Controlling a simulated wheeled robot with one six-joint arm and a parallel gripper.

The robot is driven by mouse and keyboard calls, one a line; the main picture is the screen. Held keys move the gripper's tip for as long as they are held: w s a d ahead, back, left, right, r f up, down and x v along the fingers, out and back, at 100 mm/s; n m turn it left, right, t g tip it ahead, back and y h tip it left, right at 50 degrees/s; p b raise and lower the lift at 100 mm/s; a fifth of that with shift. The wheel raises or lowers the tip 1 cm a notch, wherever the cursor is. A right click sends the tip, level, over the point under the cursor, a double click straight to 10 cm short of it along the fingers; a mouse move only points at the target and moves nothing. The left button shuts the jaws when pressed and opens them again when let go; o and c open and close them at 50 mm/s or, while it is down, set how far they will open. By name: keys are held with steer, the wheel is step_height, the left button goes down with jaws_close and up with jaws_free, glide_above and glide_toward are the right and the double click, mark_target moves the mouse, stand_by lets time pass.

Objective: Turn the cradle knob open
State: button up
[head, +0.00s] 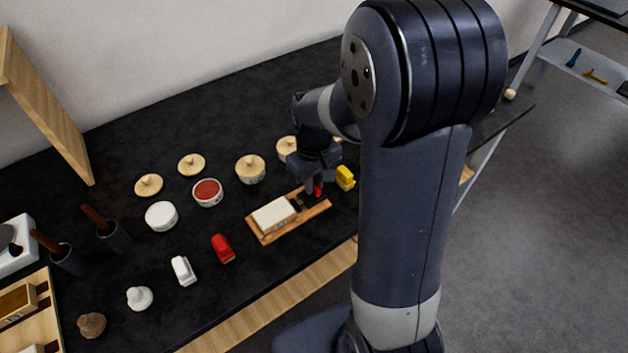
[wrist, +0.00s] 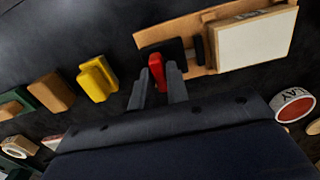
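The cradle is a wooden board (head: 263,238) lying on the black bench, with a cream block (head: 273,214) on it. In the wrist view the board (wrist: 221,20) shows along the top, with the block (wrist: 252,40) at its right. A red knob (wrist: 156,72) stands at a dark plate on the board; a bit of the knob (head: 318,191) shows below my gripper in the head view. My gripper (wrist: 158,82) points down at the knob, one finger on each side of it. Whether the fingers touch the knob is not clear.
A yellow block (head: 345,178) stands just right of the cradle; it also shows in the wrist view (wrist: 97,78). A red-topped pot (head: 208,192), several lidded pots, a red piece (head: 222,248) and a white piece (head: 183,270) stand to the left.

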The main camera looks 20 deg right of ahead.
steer(key=o, duration=0.4)
steer(key=shift+c, duration=0.2)
step_height(320, 180, up, 11)
stand_by(0.3)
steer(key=shift+f, duration=0.15)
step_height(320, 180, down, 11)
steer(key=shift+r, duration=0.1)
stand_by(0.5)
steer(key=shift+r, duration=0.1)
